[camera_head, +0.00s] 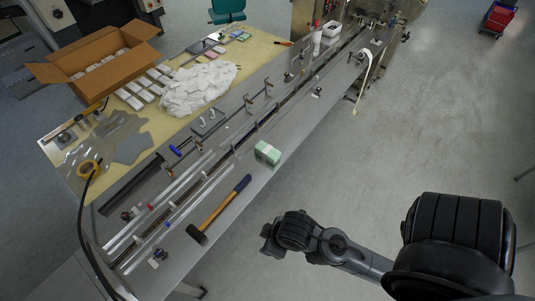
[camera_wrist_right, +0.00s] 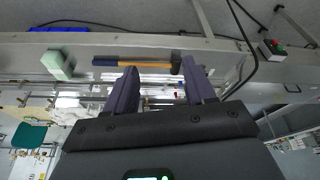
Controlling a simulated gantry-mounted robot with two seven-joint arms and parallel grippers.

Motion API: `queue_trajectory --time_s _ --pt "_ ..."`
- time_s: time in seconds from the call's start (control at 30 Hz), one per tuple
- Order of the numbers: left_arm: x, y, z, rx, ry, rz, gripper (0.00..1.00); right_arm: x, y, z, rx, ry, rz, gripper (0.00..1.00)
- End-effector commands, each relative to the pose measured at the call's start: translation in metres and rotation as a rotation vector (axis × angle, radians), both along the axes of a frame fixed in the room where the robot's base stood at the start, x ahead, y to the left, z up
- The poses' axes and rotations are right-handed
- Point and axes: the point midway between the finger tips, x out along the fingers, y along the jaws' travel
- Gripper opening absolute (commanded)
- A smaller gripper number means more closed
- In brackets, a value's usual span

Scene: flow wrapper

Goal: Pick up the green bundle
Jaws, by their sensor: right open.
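The green bundle (camera_head: 267,153) is a small pale-green block on the grey metal surface of the wrapper, near its front edge. It also shows in the right wrist view (camera_wrist_right: 57,64), at the upper left, to the left of the fingers. My right gripper (camera_head: 268,238) is in front of the machine's edge, apart from the bundle. In the right wrist view its two dark fingers (camera_wrist_right: 161,82) stand wide apart with nothing between them. My left gripper is in neither view.
A hammer (camera_head: 226,203) with a wooden and dark handle lies left of the bundle on the same surface. Rails and small fittings run behind it. A cardboard box (camera_head: 103,58), white packets and yellow tape (camera_head: 89,168) lie farther left. The floor in front is clear.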

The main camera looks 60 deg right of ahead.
Motion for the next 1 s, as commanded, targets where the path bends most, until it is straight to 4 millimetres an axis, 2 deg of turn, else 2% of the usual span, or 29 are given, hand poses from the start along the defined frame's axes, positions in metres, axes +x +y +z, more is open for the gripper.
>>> queue_trajectory --time_s 0.43,0.7,1.0 --pt "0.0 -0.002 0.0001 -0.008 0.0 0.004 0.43 -0.001 -0.0022 -0.0007 -0.008 0.002 0.004 0.54" --pt "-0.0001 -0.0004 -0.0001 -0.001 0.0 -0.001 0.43 -0.0009 -0.001 -0.0006 -0.003 0.003 0.0 0.94" --pt "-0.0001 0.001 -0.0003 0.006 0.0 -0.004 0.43 -0.0002 -0.0002 -0.0002 -0.001 0.0 0.004 0.94"
